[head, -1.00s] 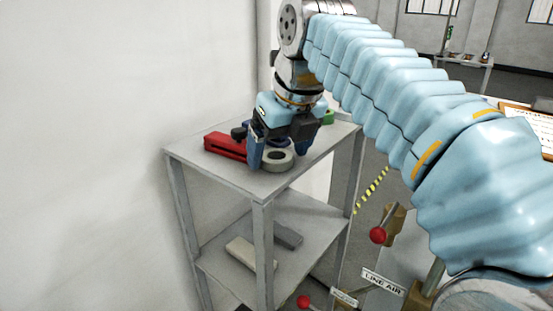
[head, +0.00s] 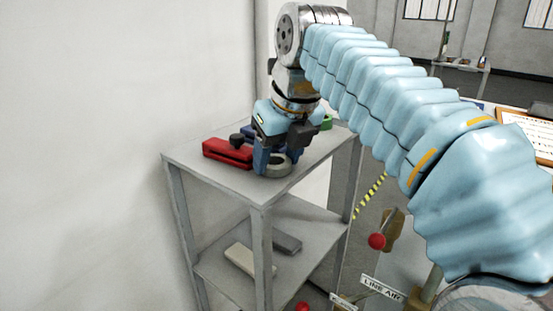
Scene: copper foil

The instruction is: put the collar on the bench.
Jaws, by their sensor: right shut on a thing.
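The gripper hides the ring's upper part. I cannot tell whether the ring touches the shelf top or is just clear of it. My left gripper is not in view. A bench-like table (head: 462,66) stands far off at the back right; I cannot tell whether it is the bench.
On the shelf top (head: 215,174) a red block (head: 226,152) lies left of the gripper and a green thing (head: 326,122) behind it. Two bars, one pale (head: 246,260) and one grey (head: 287,242), lie on the lower shelf. A red-knobbed lever (head: 377,241) stands at right.

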